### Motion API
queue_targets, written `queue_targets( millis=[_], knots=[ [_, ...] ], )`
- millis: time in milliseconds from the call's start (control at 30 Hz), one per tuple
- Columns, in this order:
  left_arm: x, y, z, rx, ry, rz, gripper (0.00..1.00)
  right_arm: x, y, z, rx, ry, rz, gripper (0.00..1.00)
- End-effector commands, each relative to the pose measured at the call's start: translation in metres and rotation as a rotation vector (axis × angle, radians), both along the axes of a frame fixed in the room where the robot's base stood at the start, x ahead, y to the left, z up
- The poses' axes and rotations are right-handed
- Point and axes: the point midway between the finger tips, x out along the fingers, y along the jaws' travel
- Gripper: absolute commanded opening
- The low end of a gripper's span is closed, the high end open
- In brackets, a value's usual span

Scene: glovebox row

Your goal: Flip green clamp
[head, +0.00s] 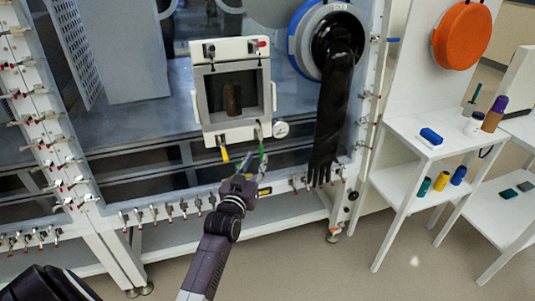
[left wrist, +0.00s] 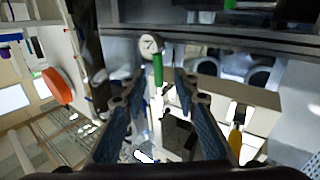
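The green clamp (head: 262,152) hangs at the lower right corner of the white-framed pass-through door. Its green handle points down. A yellow-handled clamp (head: 224,154) is at the lower left corner. My left gripper (head: 239,184) is just below the door, under the green clamp and slightly left of it. In the left wrist view, the green handle (left wrist: 158,70) shows between the two open fingertips (left wrist: 158,88), seemingly beyond them. No contact is visible. The yellow handle (left wrist: 235,142) is outside the fingers at the right. My right gripper is not in view.
A round gauge (head: 281,129) sits right beside the green clamp. A long black glove (head: 331,120) hangs from its port to the right. White shelves (head: 408,130) with bottles stand farther right.

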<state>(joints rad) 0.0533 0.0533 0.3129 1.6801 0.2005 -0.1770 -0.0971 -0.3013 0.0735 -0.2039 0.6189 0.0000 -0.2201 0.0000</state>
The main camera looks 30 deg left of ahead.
Motion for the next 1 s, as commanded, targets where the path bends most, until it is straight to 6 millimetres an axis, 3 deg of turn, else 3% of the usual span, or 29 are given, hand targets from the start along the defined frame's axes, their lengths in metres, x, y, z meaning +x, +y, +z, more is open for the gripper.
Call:
queue_targets(
  millis=[300,733,1000],
  knots=[
    [0.042,0.011,0.0,0.0,0.0,-0.002,0.28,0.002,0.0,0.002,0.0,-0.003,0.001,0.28],
    [0.051,0.014,-0.001,0.0,0.002,-0.001,0.28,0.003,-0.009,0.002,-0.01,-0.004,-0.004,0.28],
    [0.05,0.014,-0.001,0.0,0.002,-0.001,0.0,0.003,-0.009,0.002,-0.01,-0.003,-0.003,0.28]
  ],
)
